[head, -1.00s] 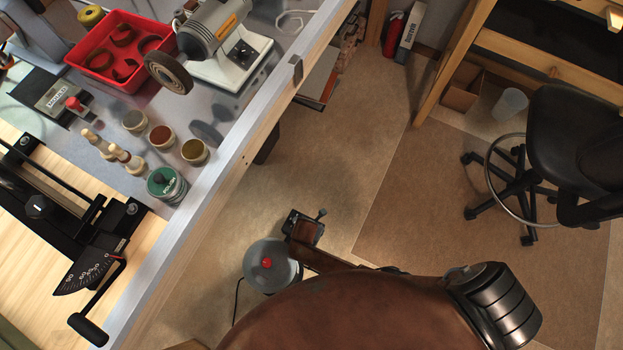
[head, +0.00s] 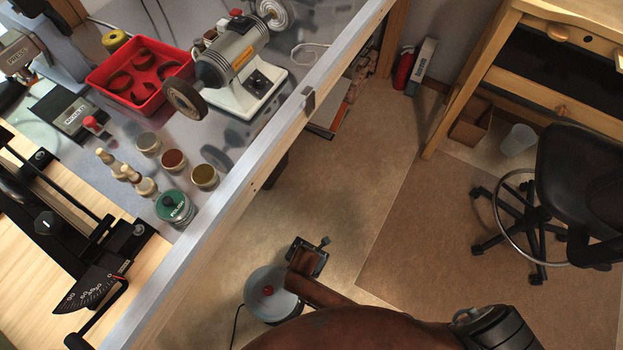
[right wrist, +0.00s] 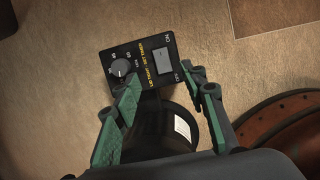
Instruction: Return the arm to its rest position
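My right gripper (right wrist: 168,98) shows in the right wrist view with its two green-lined fingers apart and nothing visible between the tips. Below it is a black control box (right wrist: 148,66) with a round dial and a grey rocker switch. Whether the fingers are near the box or well above it I cannot tell. Neither gripper shows in the head view, and my left gripper is in no view.
The workbench (head: 226,212) fills the left of the head view, with a bench grinder (head: 240,80), red tray (head: 122,98) and small pots. A round brown leather-like object (head: 370,332) is at the bottom. A black chair (head: 580,190) is at right. Open floor (head: 340,200) lies between.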

